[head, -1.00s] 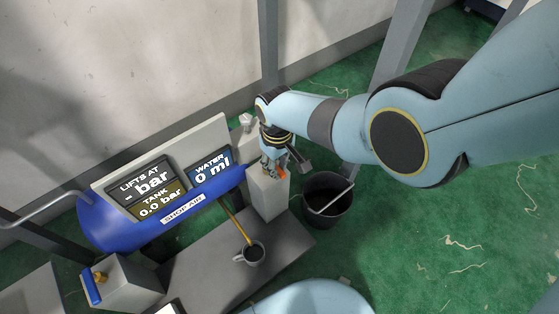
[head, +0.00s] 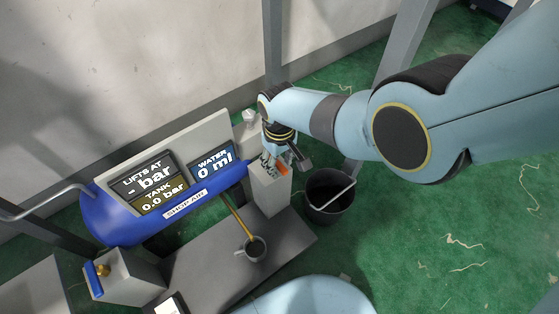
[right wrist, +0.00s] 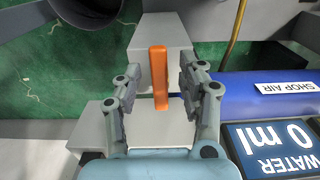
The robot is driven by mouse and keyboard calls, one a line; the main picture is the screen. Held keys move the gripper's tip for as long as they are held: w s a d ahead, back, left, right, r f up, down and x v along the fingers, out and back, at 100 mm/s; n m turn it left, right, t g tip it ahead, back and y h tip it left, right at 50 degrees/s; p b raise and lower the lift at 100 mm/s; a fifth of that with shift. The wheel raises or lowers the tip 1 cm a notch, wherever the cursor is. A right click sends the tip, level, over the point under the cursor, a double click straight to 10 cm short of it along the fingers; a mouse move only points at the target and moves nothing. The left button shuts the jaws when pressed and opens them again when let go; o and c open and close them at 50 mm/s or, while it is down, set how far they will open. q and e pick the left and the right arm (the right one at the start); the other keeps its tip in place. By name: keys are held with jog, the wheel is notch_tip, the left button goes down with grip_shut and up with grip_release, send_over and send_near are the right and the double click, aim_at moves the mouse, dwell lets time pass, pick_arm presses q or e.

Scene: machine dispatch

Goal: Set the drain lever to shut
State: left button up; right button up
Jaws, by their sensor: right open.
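The drain lever is an orange bar (right wrist: 160,75) on a pale grey box (right wrist: 153,32). In the right wrist view it stands upright in the picture, between the two fingers of my right gripper (right wrist: 158,82). The fingers are open, one on each side, with a visible gap to the bar. In the head view the orange lever (head: 282,168) shows as a small patch on top of the grey box, partly hidden by my right gripper (head: 273,162). My left gripper is not in view.
A blue shop air tank (head: 125,222) with a display panel (head: 207,136) stands left of the box. A mug (head: 254,255) sits on the grey base below a yellow tube (head: 236,215). A black bucket (head: 325,208) stands right of the box. A blue-handled valve block (head: 128,278) is at lower left.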

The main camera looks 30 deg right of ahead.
aim_at(280, 166)
jog(key=shift+r, duration=0.1)
notch_tip(280, 166, up, 12)
dwell(0.5)
jog(key=shift+s, duration=0.1)
dwell(0.4)
jog(key=s+d+f+p, duration=0.2)
jog(key=s+f, duration=0.4)
jog(key=s, duration=0.9)
jog(key=s+d+f+p, duration=0.3)
jog(key=s+f, duration=0.3)
jog(key=s, duration=0.9)
jog(key=s+d+f+m+h+p, duration=0.1)
jog(key=s+d+f+p, duration=0.2)
jog(key=s, duration=1.2)
notch_tip(280, 166, down, 3)
jog(key=shift+s+d+r, duration=0.1)
jog(key=shift+s+d, duration=0.2)
jog(key=shift+d, duration=0.6)
